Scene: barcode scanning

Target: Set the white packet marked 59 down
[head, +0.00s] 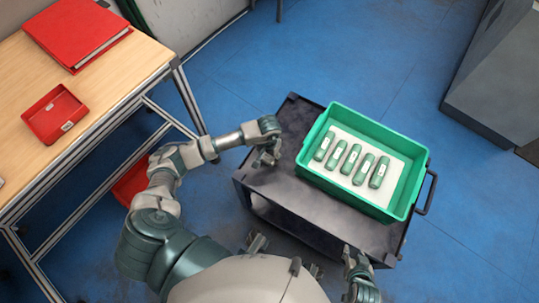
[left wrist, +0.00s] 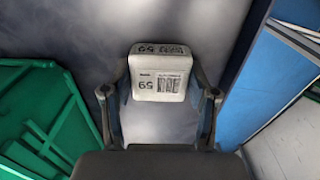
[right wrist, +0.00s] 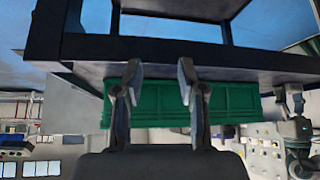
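The white packet marked 59 (left wrist: 158,85) shows in the left wrist view, between the fingers of my left gripper (left wrist: 160,72). The finger pads lie against its two sides, and its printed label faces the camera. In the head view my left gripper (head: 265,157) is over the left edge of the dark cart (head: 285,182), beside the green crate. I cannot make out the packet there. My right gripper (right wrist: 161,72) is open with nothing between its fingers; in the head view it (head: 357,268) is low, at the cart's near side.
The green crate (head: 318,181) on the cart holds several green packs on a white liner. A wooden table (head: 105,85) at left carries a red binder (head: 78,32) and a red tray (head: 54,113). A grey cabinet (head: 500,85) stands at right. The cart top left of the crate is bare.

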